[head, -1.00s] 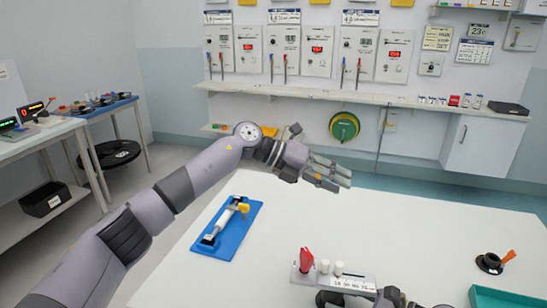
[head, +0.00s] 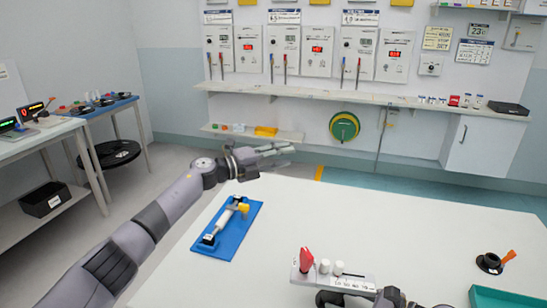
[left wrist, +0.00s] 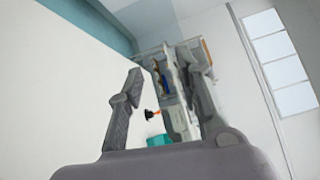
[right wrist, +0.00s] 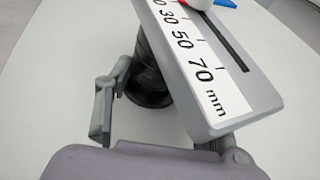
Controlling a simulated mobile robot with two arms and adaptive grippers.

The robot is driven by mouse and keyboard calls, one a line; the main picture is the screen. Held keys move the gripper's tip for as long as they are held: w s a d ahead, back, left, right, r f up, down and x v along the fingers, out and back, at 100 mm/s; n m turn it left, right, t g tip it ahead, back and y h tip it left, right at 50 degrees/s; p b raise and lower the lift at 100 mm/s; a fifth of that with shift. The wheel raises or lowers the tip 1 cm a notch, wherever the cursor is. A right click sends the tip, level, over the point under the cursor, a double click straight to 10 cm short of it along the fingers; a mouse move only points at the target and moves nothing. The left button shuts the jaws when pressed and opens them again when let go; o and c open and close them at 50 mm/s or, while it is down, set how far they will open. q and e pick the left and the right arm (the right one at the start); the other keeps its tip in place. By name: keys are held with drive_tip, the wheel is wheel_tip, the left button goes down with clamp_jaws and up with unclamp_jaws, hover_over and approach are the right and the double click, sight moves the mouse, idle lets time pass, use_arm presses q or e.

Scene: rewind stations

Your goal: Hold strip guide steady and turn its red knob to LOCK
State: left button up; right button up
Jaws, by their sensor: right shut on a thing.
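The strip guide (head: 352,283) is a grey bar with a millimetre scale, near the front of the white table. Its red knob (head: 306,260) stands at the bar's left end, beside two white knobs. My right gripper (head: 362,299) is at the guide's near side, partly cut off by the frame.
A blue tray (head: 208,247) with a white-and-yellow tool lies on the table's left. A black round holder with an orange handle (head: 490,262) and a green tray (head: 490,297) are at the right. The table's middle is clear.

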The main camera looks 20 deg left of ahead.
use_arm(q)
drive_tip(key=shift+w+a+f+n+t+y, duration=0.15)
drive_tip(key=shift+a+n+t, duration=0.1)
drive_tip(key=shift+a, duration=0.25)
drive_tip(key=shift+w+a+f+n+t+y, duration=0.15)
drive_tip(key=shift+w+a+n+y, duration=0.05)
drive_tip(key=shift+a, duration=0.25)
drive_tip(key=shift+w+a+f+n+t+y, duration=0.15)
drive_tip(key=shift+a+n+t, duration=0.1)
drive_tip(key=shift+a, duration=0.25)
drive_tip(key=shift+d, duration=0.1)
drive_tip(key=c, duration=0.3)
drive_tip(key=s+d+r+m+g, duration=0.1)
drive_tip(key=s+d+m+g, duration=0.5)
drive_tip(key=d+m, duration=0.45)
drive_tip(key=s+d+r+m+g, duration=0.2)
drive_tip(key=s+d+m+g, duration=0.45)
drive_tip(key=d+m, duration=0.4)
drive_tip(key=m+g+y, duration=0.2)
drive_tip(key=m+y, duration=1.1)
drive_tip(key=m, duration=0.2)
approach(308, 252)
drive_tip(key=f, duration=0.7)
drive_tip(key=s+a+f, duration=0.1)
drive_tip(key=f, duration=0.3)
drive_tip(key=shift+c, duration=0.2)
